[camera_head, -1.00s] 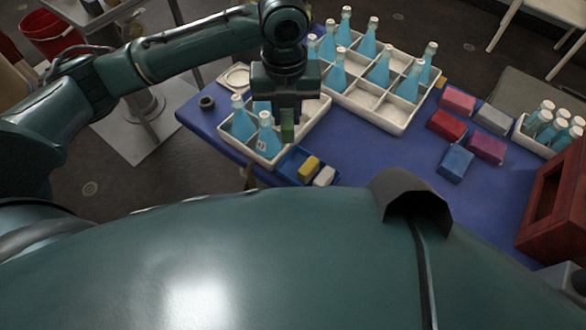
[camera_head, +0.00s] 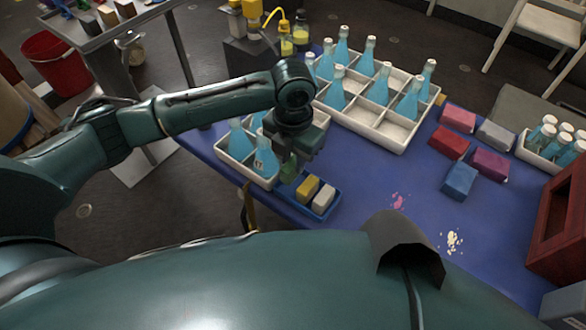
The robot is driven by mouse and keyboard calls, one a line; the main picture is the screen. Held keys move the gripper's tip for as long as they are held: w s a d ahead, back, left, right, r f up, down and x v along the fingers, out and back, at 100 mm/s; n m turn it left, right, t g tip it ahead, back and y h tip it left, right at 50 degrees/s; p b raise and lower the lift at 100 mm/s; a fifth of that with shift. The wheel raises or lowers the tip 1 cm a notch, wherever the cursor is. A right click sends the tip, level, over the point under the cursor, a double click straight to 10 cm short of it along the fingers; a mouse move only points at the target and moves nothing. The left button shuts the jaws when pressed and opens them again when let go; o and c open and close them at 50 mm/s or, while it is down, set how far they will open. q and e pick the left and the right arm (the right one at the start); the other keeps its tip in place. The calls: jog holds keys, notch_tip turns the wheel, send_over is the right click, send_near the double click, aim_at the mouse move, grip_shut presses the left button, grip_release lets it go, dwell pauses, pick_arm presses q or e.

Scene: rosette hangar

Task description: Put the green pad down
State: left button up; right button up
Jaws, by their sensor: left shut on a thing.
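My left gripper (camera_head: 293,160) is shut on the green pad (camera_head: 288,168), which shows only as a small green patch at the fingertips. The rest of the pad is hidden by the gripper. The gripper points down at the left end of a small blue tray (camera_head: 311,213). A yellow pad (camera_head: 307,190) and a pale grey pad (camera_head: 323,200) sit side by side in the tray's right part. I cannot tell whether the green pad touches the tray. My right gripper is not in view.
A white crate (camera_head: 247,178) with blue bottles stands just left of the gripper. A larger divided white crate (camera_head: 386,134) with bottles stands behind. Several coloured blocks (camera_head: 460,180) lie to the right. The blue table (camera_head: 370,235) has stains but is otherwise clear at front.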

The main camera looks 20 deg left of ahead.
aim_at(293, 162)
pick_arm(q)
jog(key=shift+f, duration=1.9)
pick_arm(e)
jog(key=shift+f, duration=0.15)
pick_arm(q)
jog(key=shift+f, duration=0.15)
jog(key=o, duration=0.6)
notch_tip(293, 162, up, 12)
jog(key=shift+r+p, duration=0.2)
jog(key=shift+p, duration=0.2)
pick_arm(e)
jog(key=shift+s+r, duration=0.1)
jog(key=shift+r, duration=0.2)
pick_arm(q)
jog(key=shift+f, duration=0.1)
